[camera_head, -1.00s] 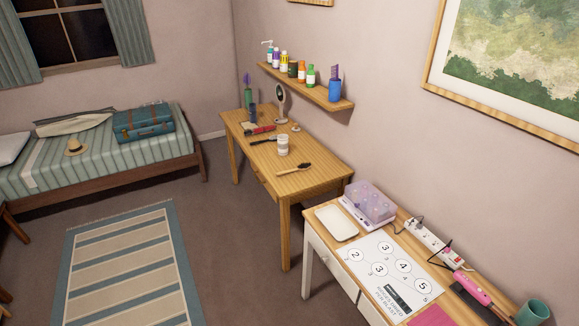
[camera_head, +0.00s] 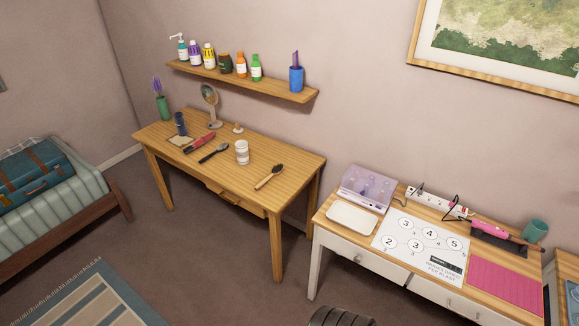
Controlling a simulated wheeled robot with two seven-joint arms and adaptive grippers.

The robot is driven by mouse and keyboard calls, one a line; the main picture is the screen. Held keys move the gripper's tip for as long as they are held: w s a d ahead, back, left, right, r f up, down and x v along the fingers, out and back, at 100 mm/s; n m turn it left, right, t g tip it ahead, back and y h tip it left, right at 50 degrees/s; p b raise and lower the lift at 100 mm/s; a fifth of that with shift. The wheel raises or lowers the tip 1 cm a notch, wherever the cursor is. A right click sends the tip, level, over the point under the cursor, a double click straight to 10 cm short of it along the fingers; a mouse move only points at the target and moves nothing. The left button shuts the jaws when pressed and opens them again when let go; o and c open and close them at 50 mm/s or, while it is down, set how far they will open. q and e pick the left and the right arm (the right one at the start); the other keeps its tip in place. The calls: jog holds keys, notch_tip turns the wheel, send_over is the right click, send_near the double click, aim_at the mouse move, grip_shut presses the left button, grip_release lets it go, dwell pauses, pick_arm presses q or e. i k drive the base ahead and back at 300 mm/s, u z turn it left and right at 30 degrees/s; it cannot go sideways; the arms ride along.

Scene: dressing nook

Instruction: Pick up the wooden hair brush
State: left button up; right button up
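A hair brush with a light wooden handle and a dark bristle head (camera_head: 268,177) lies on the wooden table (camera_head: 295,173), near its right end. The handle points toward the table's front edge. A second, black brush (camera_head: 213,153) lies further left on the same table, beyond a white jar (camera_head: 242,152). Neither of my grippers shows in the head view.
The table also bears a red tool (camera_head: 199,143), a round mirror (camera_head: 210,97) and a dark bottle (camera_head: 180,124). A shelf (camera_head: 290,95) with bottles hangs above. A white-legged desk (camera_head: 335,237) stands to the right. Open floor lies in front.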

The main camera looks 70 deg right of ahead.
aim_at(277, 170)
jog(key=z, duration=0.9)
jog(key=i, duration=1)
jog(key=z, duration=1.05)
